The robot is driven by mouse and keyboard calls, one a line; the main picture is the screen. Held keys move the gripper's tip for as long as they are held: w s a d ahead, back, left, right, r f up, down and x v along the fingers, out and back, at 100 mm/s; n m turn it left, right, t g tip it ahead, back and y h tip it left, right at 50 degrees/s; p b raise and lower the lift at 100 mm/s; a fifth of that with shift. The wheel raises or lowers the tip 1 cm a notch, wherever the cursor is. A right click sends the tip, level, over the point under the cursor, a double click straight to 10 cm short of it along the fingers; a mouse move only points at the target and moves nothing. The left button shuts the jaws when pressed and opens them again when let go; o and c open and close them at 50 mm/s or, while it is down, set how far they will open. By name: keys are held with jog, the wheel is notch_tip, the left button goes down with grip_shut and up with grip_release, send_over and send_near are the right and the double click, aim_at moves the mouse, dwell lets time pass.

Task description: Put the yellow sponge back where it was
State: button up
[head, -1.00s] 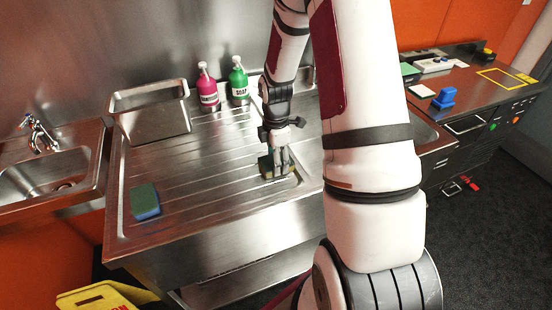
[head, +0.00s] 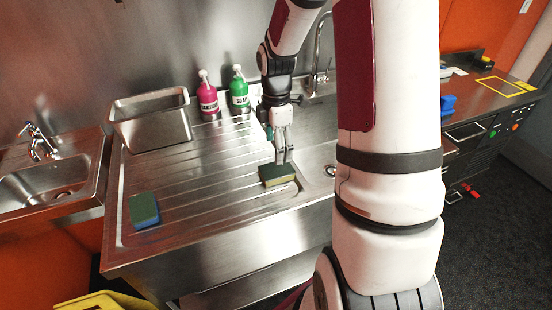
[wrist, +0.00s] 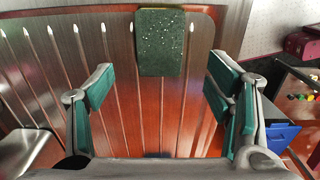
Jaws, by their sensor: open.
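The yellow sponge (head: 280,181), with a dark green top, lies flat on the steel drainboard (head: 215,200), towards its right end by the sink. My gripper (head: 284,158) is just above and behind it in the head view. In the wrist view, my gripper (wrist: 160,90) is open with teal pads spread wide and nothing between them. The yellow sponge's green top (wrist: 160,45) shows beyond the fingertips, near the top of that view. A second, blue sponge (head: 145,211) with a green top lies at the drainboard's front left.
A steel bin (head: 150,122) stands at the back left. A pink bottle (head: 208,95) and a green soap bottle (head: 239,90) stand against the back wall. A sink and tap (head: 37,145) are at left. The drainboard's middle is clear. A yellow object (head: 100,301) is below, front left.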

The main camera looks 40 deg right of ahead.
jog(key=s+a+r+m+t, duration=0.1)
jog(key=s+a+r+m, duration=0.1)
jog(key=a+r, duration=0.3)
jog(key=s+a+r+m+t+h, duration=0.1)
jog(key=s+a+r+m, duration=0.15)
jog(key=r, duration=0.45)
jog(key=s+a+r+m+t, duration=0.1)
jog(key=s+a+r+m, duration=0.15)
jog(key=r, duration=0.25)
jog(key=s+a+r+m+t, duration=0.1)
jog(key=s+a+r+m, duration=0.1)
jog(key=s+a+m, duration=0.2)
jog(key=s+a+r+m+t+y, duration=0.1)
jog(key=s+a+r+m, duration=0.2)
jog(key=s, duration=0.4)
jog(key=shift+s+a+m, duration=0.2)
jog(key=shift+a+m, duration=0.2)
jog(key=shift+a, duration=0.05)
